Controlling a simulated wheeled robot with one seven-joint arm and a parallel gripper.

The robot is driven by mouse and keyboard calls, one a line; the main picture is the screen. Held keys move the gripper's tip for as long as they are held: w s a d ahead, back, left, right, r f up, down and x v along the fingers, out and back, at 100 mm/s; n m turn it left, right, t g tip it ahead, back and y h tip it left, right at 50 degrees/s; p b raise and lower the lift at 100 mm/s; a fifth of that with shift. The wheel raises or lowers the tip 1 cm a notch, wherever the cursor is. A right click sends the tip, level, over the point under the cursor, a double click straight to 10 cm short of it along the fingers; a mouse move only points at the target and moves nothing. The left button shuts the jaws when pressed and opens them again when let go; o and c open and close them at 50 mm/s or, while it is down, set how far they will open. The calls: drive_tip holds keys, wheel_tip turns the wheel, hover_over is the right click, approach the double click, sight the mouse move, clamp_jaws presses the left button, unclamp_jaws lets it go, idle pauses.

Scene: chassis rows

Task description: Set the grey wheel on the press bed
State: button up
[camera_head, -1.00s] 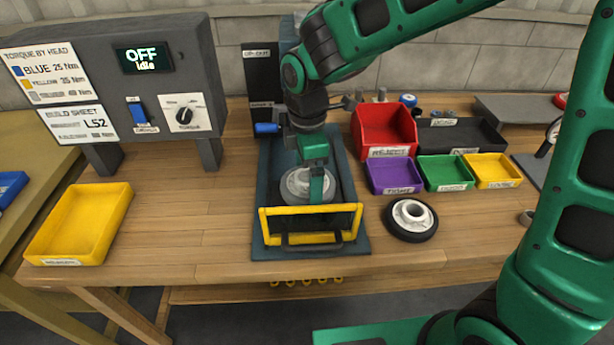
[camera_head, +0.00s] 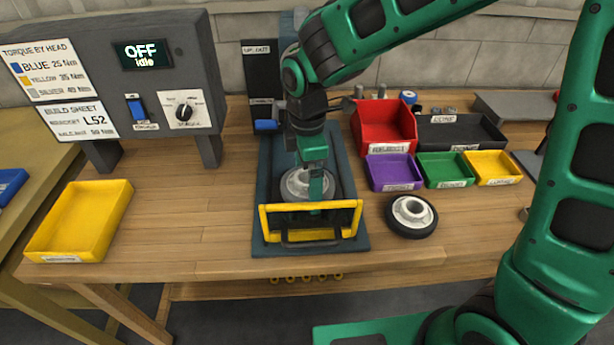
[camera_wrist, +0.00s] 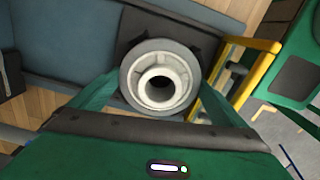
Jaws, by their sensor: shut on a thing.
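The grey wheel (camera_head: 296,184) is in my gripper, over the press bed and behind the yellow guard frame (camera_head: 352,204). In the wrist view the wheel (camera_wrist: 138,92) lies face-on with its hub hole showing. My gripper (camera_head: 315,194) is shut on the wheel, with one green finger at each side in the wrist view (camera_wrist: 160,88). The press bed is mostly hidden under the wheel; its dark pad (camera_wrist: 138,24) shows past the rim in the wrist view. I cannot tell whether the wheel touches the pad.
A black-tyred wheel with a pale hub (camera_head: 411,216) lies right of the press. Red (camera_head: 385,142), purple (camera_head: 394,172), green and yellow bins stand behind it. Bench between is clear.

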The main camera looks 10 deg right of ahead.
drive_tip(key=o, duration=1)
wheel_tip(320, 180, up, 11)
drive_tip(key=shift+f, duration=0.15)
